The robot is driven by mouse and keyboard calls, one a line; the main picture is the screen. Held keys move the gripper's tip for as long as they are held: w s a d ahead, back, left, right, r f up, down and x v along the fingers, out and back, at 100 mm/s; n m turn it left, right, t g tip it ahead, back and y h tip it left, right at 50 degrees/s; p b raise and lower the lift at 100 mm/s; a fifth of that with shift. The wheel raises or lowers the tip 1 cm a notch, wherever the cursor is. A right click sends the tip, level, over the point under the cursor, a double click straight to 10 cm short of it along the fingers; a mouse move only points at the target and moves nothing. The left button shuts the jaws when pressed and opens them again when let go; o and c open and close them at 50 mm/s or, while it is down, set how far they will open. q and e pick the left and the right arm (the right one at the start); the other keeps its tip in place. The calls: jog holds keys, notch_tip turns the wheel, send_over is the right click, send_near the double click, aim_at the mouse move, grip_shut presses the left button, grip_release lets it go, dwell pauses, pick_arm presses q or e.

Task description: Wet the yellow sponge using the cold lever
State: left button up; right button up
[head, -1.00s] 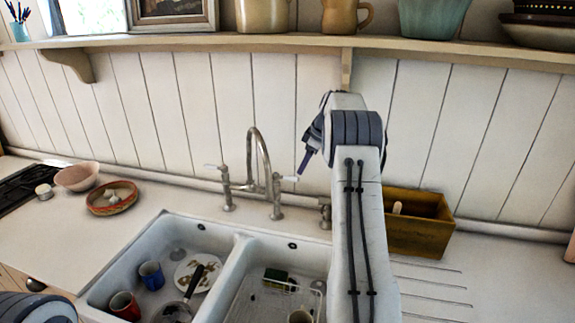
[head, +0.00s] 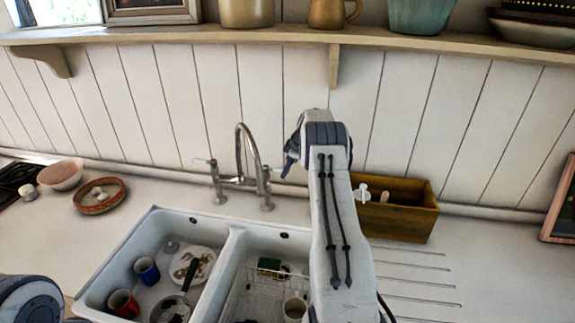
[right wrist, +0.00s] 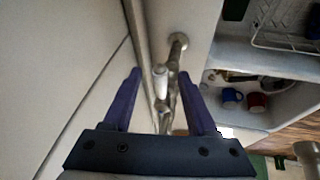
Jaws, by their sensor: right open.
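The sponge (head: 268,266), dark green with a yellowish side, lies in the wire rack in the right basin of the white sink. The metal tap (head: 240,150) stands behind the sink with a white lever on each side. The left lever (head: 202,161) shows clearly in the head view. My right gripper (head: 290,163) is at the tap's right side, open and empty. In the right wrist view a white lever (right wrist: 160,82) lies between its two purple fingers; contact cannot be told. I see no hot or cold marking. My left gripper is out of view.
The left basin holds a blue mug (head: 147,270), a red mug (head: 123,304), a plate (head: 195,264) and a pan. A wooden box (head: 400,215) stands right of my right arm. A shelf (head: 285,37) with pots runs above.

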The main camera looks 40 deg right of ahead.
grip_shut()
dwell(1.5)
